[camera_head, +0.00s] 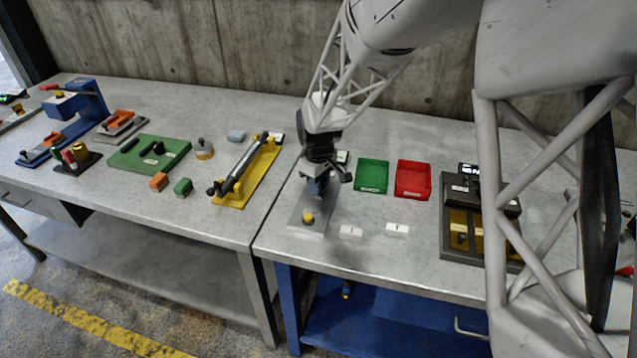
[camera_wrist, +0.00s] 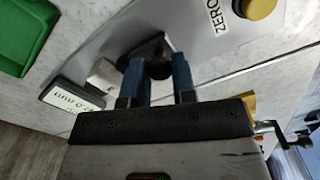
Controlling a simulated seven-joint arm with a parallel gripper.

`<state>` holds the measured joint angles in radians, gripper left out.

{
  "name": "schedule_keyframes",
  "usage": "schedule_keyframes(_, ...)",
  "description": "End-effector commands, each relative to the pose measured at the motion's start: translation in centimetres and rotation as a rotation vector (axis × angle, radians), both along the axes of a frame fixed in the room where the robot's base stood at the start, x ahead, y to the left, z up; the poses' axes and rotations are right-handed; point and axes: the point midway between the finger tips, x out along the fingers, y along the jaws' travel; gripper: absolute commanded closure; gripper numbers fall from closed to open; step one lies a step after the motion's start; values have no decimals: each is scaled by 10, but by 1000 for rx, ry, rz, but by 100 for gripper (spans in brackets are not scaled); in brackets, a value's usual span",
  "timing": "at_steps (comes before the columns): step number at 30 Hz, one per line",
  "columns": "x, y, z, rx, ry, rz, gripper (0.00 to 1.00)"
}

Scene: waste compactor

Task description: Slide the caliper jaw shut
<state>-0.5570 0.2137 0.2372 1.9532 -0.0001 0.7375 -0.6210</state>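The caliper is a grey plate (camera_head: 300,224) on the right bench, with a yellow button (camera_head: 308,217) near its front. In the wrist view the plate (camera_wrist: 190,18) reads ZERO beside the button (camera_wrist: 262,8). A digital display (camera_wrist: 72,105) ending in "mm" stands at the other end, beside a pale block (camera_wrist: 104,73). My gripper (camera_head: 316,186) is low over the plate. In the wrist view its blue fingers (camera_wrist: 157,72) are apart, on either side of a dark piece (camera_wrist: 155,52), apparently the jaw's grip. I cannot tell whether they press on it.
A green tray (camera_head: 372,176) and a red tray (camera_head: 413,179) lie right of the caliper. Two small white blocks (camera_head: 350,231) (camera_head: 396,229) lie in front. A dark fixture (camera_head: 455,254) stands farther right. A yellow-based device (camera_head: 236,199) is on the left bench, across a seam.

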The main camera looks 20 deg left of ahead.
Motion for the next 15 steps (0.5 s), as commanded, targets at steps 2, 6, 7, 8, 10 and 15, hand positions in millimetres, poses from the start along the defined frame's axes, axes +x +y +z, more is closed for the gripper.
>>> schedule_keyframes(2,0,0,0,0,0,0,89)
schedule_keyframes(6,1,0,0,0,0,0,99)
schedule_keyframes(7,2,0,0,0,0,0,99)
schedule_keyframes(8,5,0,0,0,0,-1,99)
schedule_keyframes(10,12,0,-1,0,0,-1,99)
schedule_keyframes(15,30,0,0,1,0,0,99)
